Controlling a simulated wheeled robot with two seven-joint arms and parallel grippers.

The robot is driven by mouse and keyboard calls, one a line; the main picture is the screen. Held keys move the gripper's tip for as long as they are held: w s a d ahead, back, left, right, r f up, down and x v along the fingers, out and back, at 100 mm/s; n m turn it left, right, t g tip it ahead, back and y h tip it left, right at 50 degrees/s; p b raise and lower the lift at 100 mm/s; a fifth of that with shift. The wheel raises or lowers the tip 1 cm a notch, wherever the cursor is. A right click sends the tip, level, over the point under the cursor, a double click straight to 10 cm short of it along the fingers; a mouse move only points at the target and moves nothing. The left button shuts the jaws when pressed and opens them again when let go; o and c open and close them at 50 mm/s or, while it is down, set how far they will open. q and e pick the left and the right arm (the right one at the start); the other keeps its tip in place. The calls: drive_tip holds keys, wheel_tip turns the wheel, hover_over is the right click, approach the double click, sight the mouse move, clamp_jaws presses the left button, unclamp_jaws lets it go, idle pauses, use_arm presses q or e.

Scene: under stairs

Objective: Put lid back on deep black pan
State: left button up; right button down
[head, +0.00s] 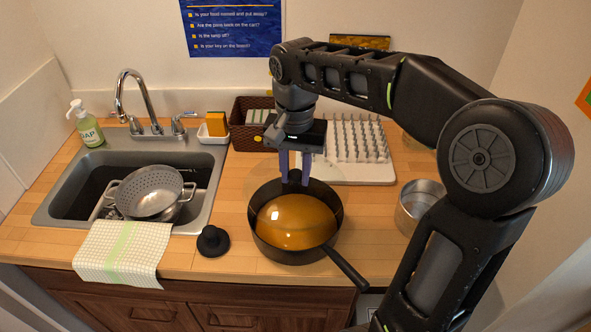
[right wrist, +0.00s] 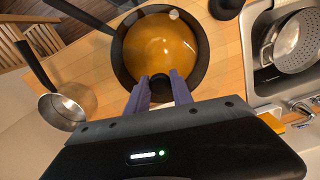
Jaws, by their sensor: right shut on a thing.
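The deep black pan (head: 262,245) stands on the wooden counter, its handle pointing to the front right. Its inside looks glossy orange-brown. It also shows in the right wrist view (right wrist: 202,60). My right gripper (head: 294,181) points down at the pan's back rim, its fingers shut on a small dark knob. A faint see-through disc around the fingers looks like a glass lid (head: 268,176), above and behind the pan's back part. Its edge is hard to make out, and I cannot tell whether it touches the rim. My left gripper is not in view.
A black knob-shaped object (head: 213,241) lies left of the pan. A metal pot (head: 421,207) stands to the right. Behind are a white pegged rack (head: 355,173) and a brown basket (head: 240,136). A sink (head: 50,212) with a colander (head: 150,191) is at left.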

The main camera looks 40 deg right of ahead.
sight(295, 185)
drive_tip(key=shift+f+b, duration=1.75)
drive_tip(key=shift+f, duration=0.8)
drive_tip(key=shift+s+a+f, duration=0.1)
drive_tip(key=shift+f, duration=0.05)
drive_tip(key=shift+f+b, duration=0.7)
drive_tip(key=shift+f, duration=0.1)
drive_tip(key=c, duration=1)
unclamp_jaws()
drive_tip(key=shift+c, duration=0.2)
drive_tip(key=shift+o, duration=0.2)
drive_tip(key=o, duration=0.4)
drive_tip(key=shift+o, duration=0.2)
drive_tip(key=shift+r, duration=0.1)
